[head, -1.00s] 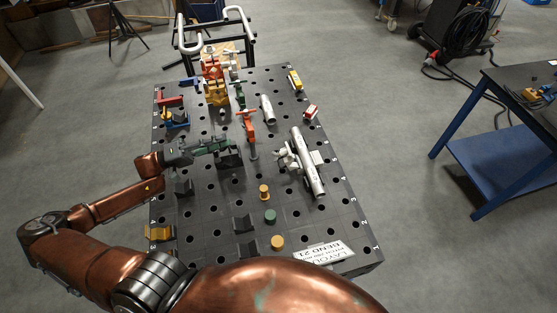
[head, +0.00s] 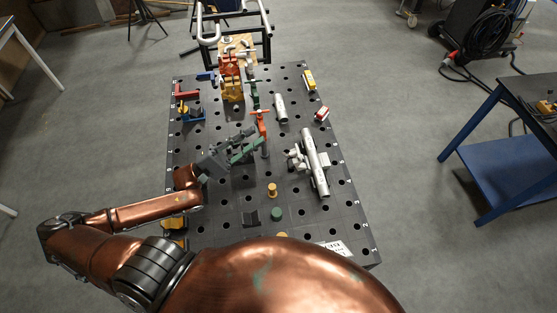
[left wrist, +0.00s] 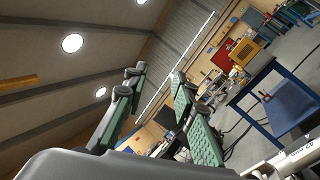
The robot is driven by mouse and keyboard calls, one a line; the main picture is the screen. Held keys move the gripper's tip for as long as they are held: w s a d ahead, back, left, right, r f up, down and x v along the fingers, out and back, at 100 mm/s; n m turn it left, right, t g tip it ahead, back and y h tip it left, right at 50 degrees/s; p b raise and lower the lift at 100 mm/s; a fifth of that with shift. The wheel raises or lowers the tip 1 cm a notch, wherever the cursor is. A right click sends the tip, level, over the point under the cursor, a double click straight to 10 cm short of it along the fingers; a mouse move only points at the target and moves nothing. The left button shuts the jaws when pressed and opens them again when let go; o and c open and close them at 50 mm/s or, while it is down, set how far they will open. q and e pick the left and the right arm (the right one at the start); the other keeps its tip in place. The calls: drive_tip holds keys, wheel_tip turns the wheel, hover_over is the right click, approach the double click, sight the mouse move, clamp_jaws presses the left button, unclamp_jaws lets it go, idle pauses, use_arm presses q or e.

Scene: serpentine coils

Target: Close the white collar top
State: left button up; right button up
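A white collar (head: 297,158) sits at the silver-white pipe (head: 315,165) on the right half of the dark perforated table. Pale parts show on both sides of the pipe; whether the collar top is open is too small to tell. My left gripper (head: 250,148) is left of the collar, apart from it, with its green-padded fingers pointing right. In the left wrist view my left gripper (left wrist: 160,95) is open, its fingers apart with nothing between them. The pipe (left wrist: 302,157) shows there at the lower right corner. My right gripper is not in view.
An orange-red clamp (head: 261,123) stands on the table (head: 215,215) just beyond my left gripper. A short pipe (head: 281,108) lies farther back. A blue workbench (head: 505,165) stands at the right.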

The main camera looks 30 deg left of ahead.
use_arm(q)
drive_tip(key=w+f+g+y+b, duration=0.1)
drive_tip(key=w+f+y+b, duration=0.1)
drive_tip(key=f, duration=0.8)
drive_tip(key=w+f+m+g+y+b, duration=0.1)
drive_tip(key=w+f+y+b, duration=0.2)
drive_tip(key=f, duration=0.7)
drive_tip(key=w+f+y+b, duration=0.2)
drive_tip(key=w+f+y, duration=0.1)
drive_tip(key=f, duration=0.7)
drive_tip(key=shift+w+f+g+y+b, duration=0.3)
drive_tip(key=shift+g+y+b, duration=0.1)
drive_tip(key=shift+y, duration=0.4)
drive_tip(key=shift+w+d+f+m, duration=0.2)
drive_tip(key=shift+m, duration=0.1)
drive_tip(key=x, duration=0.6)
drive_tip(key=shift+d, duration=0.1)
drive_tip(key=shift+w+d+f, duration=0.2)
drive_tip(key=shift+w+d, duration=0.1)
drive_tip(key=shift+w, duration=0.25)
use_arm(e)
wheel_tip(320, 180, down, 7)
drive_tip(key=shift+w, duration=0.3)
use_arm(q)
drive_tip(key=shift+c, duration=0.3)
clamp_jaws()
